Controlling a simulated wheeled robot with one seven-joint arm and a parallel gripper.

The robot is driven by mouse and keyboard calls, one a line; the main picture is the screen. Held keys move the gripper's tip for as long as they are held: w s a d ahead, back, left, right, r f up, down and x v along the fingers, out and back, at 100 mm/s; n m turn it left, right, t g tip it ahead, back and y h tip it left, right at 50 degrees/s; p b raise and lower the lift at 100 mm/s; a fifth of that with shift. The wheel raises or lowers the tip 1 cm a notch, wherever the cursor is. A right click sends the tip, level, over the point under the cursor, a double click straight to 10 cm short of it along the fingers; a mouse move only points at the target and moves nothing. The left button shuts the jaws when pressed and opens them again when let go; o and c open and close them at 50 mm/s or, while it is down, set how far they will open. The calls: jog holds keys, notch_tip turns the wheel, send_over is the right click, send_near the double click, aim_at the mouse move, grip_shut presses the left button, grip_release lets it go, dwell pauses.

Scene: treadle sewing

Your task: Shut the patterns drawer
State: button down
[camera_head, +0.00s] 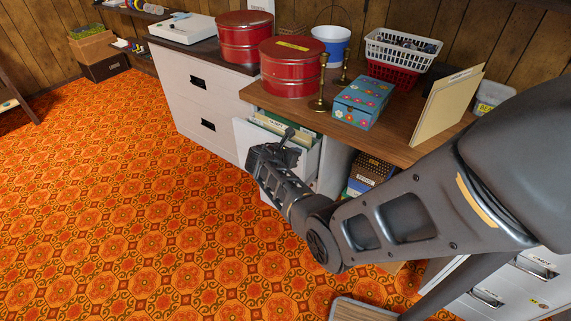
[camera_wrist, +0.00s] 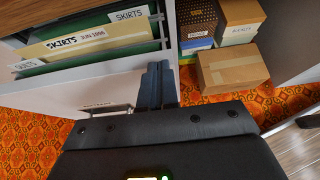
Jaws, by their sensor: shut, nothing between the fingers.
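The white drawer (camera_head: 243,137) stands open under the wooden counter, with hanging folders (camera_head: 270,122) inside. In the wrist view, the drawer front (camera_wrist: 60,92) carries a pale handle plate (camera_wrist: 103,109), its small print unreadable. Behind it are green and cream folders (camera_wrist: 90,45) labelled "SKIRTS". My gripper (camera_head: 289,134) is shut and empty. In the wrist view, its fingers (camera_wrist: 158,72) overlap the right end of the drawer front; I cannot tell whether they touch it. In the head view, my gripper and arm hide part of the drawer.
Red tins (camera_head: 290,72), brass candlesticks (camera_head: 319,95), a flowered blue box (camera_head: 362,100) and an upright cream folder (camera_head: 445,108) stand on the counter (camera_head: 392,142). Boxes (camera_wrist: 230,70) fill the open space right of the drawer. The orange patterned floor (camera_head: 130,200) is clear at left.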

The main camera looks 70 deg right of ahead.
jog(key=d, duration=0.2)
jog(key=s+d+b, duration=0.1)
jog(key=d, duration=0.2)
jog(key=s+d+b, duration=0.1)
jog(key=d, duration=0.2)
jog(key=shift+s+d, duration=0.15)
jog(key=shift+s, duration=0.05)
